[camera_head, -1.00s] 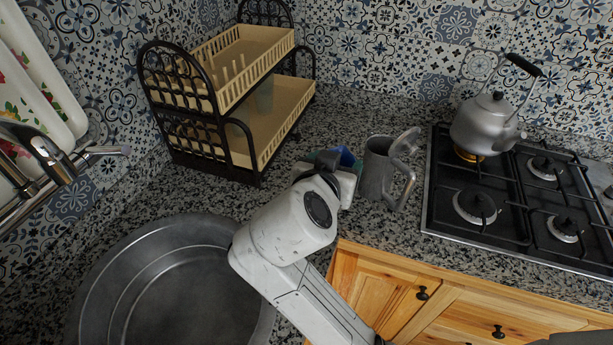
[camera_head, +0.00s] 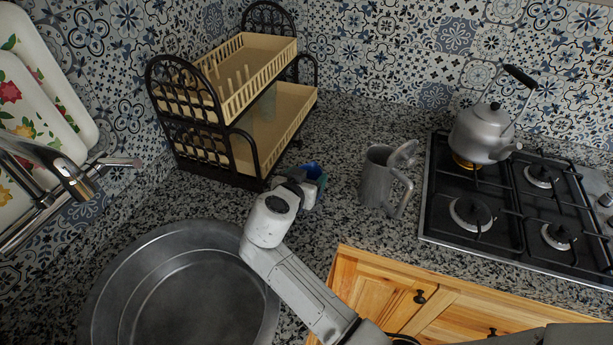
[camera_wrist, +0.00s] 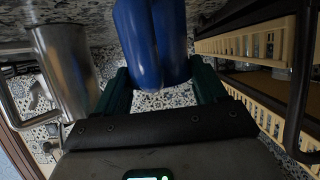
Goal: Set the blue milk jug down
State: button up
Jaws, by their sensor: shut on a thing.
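The blue milk jug (camera_head: 312,171) shows only in part in the head view, between the dish rack and a metal pitcher. In the wrist view the blue jug (camera_wrist: 150,40) fills the top middle. My gripper (camera_wrist: 160,72) has its dark green fingers on either side of the jug and is shut on it. In the head view my gripper (camera_head: 306,188) covers the jug's near side. The jug is over the speckled counter (camera_head: 336,126). I cannot tell whether its base touches the counter.
The dark dish rack (camera_head: 243,148) with beige trays stands close on the left. The grey lidded pitcher (camera_head: 377,180) stands to the right. Beyond it is the gas stove (camera_head: 440,220) with a kettle (camera_head: 482,133). A metal sink (camera_head: 190,300) is at the front left.

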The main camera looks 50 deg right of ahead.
jog(key=shift+f, duration=0.4)
jog(key=shift+f+b, duration=0.2)
jog(key=shift+b, duration=0.1)
jog(key=o, duration=1.7)
jog(key=shift+c, duration=0.2)
jog(key=shift+a+r, duration=0.1)
jog(key=shift+a, duration=0.05)
jog(key=p+v, duration=0.2)
jog(key=v, duration=0.7)
jog(key=shift+s+a, duration=0.2)
jog(key=shift+a, duration=0.1)
jog(key=shift+r, duration=0.15)
jog(key=shift+r+p+v, duration=0.2)
jog(key=shift+p+v, duration=0.15)
jog(key=shift+v, duration=1.1)
jog(key=shift+r+p+v, duration=0.15)
jog(key=shift+p+v, duration=0.2)
jog(key=shift+v, duration=1.1)
jog(key=shift+d, duration=0.15)
